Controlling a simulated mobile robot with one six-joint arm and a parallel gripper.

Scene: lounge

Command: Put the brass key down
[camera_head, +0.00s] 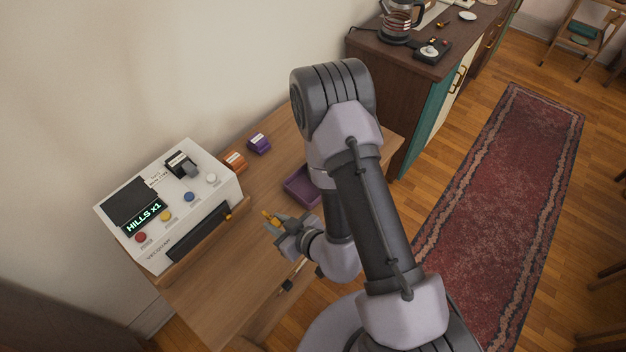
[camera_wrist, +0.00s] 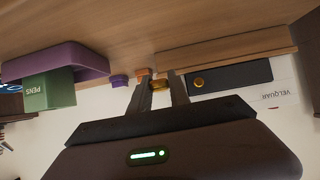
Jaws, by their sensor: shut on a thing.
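The brass key (camera_head: 267,215) shows as a small gold piece at the tip of my gripper (camera_head: 277,224) in the head view. My gripper is shut on it and holds it over the wooden table (camera_head: 225,288), in front of the white machine. In the wrist view, the key (camera_wrist: 160,84) is a small gold piece between the two dark fingers of my gripper (camera_wrist: 162,80). Most of the key is hidden by the fingers, and its gap to the tabletop is hard to judge.
A white machine (camera_head: 215,190) reading "HILLS x1" stands left, with orange (camera_head: 234,161) and purple (camera_head: 259,144) blocks behind. A purple tray (camera_head: 297,190) sits right, partly behind my arm. A green PENS box (camera_wrist: 48,92) is beside the tray. Bare tabletop lies in front.

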